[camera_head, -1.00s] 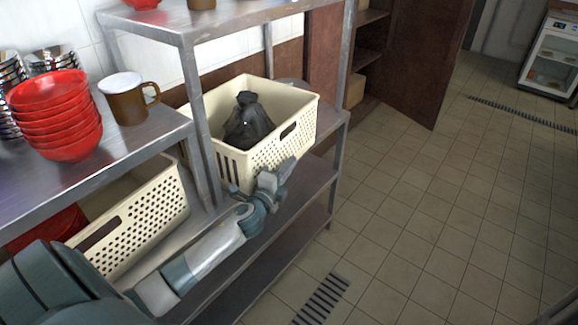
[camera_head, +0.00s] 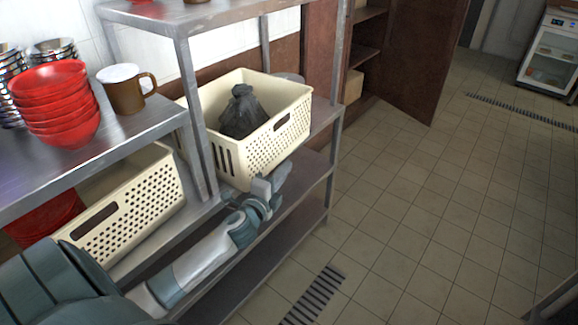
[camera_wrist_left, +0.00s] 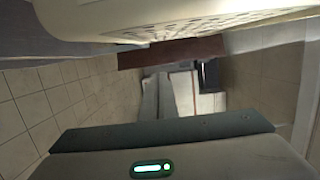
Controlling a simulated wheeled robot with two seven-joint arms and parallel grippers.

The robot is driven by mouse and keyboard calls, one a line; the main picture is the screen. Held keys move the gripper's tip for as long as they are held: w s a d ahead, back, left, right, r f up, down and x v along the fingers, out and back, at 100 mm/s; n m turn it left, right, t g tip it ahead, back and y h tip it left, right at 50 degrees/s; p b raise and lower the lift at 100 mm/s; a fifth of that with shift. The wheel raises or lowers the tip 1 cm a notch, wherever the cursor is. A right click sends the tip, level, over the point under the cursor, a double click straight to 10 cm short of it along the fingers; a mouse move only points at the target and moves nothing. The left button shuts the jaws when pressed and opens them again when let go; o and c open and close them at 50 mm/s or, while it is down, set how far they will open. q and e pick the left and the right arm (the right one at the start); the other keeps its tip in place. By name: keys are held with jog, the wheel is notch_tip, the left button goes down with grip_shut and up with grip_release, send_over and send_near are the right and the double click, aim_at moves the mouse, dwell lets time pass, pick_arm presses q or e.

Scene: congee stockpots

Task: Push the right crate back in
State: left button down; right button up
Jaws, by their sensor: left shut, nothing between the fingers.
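The right crate (camera_head: 277,142) is a cream, perforated plastic crate on the middle shelf in the head view. A dark bag (camera_head: 242,113) sits in it. Its front side appears to stand out over the shelf's front edge. My left gripper (camera_head: 276,182) is shut and empty, just below and in front of the crate's front side. Whether it touches the crate I cannot tell. In the left wrist view the crate's pale wall (camera_wrist_left: 190,20) fills the top, close to the gripper. My right gripper is not in view.
A second cream crate (camera_head: 135,212) stands to the left, beyond a metal post (camera_head: 194,120). Red bowls (camera_head: 58,105) and a brown mug (camera_head: 125,92) stand on the counter above it. A lower shelf (camera_head: 300,205) runs under my gripper. The tiled floor to the right is clear.

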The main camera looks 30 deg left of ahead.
pick_arm(q)
jog(key=shift+s+d+b, duration=0.15)
jog(key=shift+s+b, duration=0.05)
jog(key=shift+s, duration=1.05)
jog(key=shift+s+d+b, duration=0.15)
jog(key=shift+s, duration=1.05)
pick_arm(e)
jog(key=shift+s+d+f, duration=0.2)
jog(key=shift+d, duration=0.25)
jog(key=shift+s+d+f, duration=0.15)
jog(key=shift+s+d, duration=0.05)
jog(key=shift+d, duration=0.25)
